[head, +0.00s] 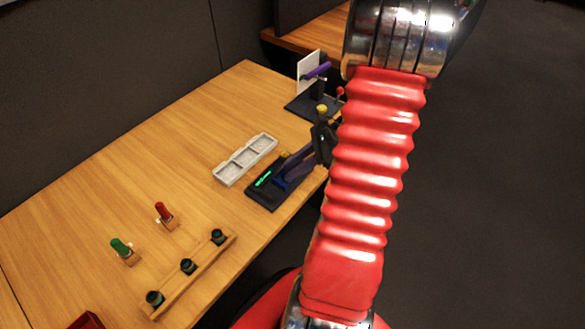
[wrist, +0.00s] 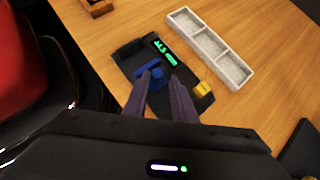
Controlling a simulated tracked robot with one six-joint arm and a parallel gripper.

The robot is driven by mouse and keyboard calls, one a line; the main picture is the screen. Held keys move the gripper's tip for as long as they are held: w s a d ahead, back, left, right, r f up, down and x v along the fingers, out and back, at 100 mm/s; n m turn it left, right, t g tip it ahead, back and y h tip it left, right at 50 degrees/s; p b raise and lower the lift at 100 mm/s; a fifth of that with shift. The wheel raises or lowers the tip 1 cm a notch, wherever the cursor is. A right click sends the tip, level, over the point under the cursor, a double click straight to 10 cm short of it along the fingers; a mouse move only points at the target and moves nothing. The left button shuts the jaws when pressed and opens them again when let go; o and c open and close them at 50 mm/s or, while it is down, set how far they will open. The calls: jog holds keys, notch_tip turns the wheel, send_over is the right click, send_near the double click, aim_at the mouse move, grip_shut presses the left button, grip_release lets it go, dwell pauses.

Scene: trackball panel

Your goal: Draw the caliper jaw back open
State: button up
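The caliper is a dark board (head: 262,196) near the table edge in the head view, with a lit green display. In the wrist view the board (wrist: 131,60) shows the green display (wrist: 165,52), a blue jaw piece (wrist: 154,73) and a yellow block (wrist: 203,89) at its right end. My gripper (wrist: 160,78) reaches over the board with its two purple-grey fingers apart. The blue piece shows between and just beyond the fingertips. I cannot tell whether the fingers touch it. In the head view my gripper (head: 290,171) is low over the board, partly hidden by my arm.
A grey three-compartment tray (head: 230,172) lies just behind the caliper. Another dark stand (head: 305,108) with a purple bar and white panel is farther back. A wooden rack (head: 172,298), a green-handled piece (head: 120,246) and a red-handled piece (head: 162,211) are at the front left.

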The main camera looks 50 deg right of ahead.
jog(key=v, duration=1.3)
jog(key=shift+s+d+r, duration=0.15)
jog(key=shift+s+r, duration=0.1)
dwell(0.4)
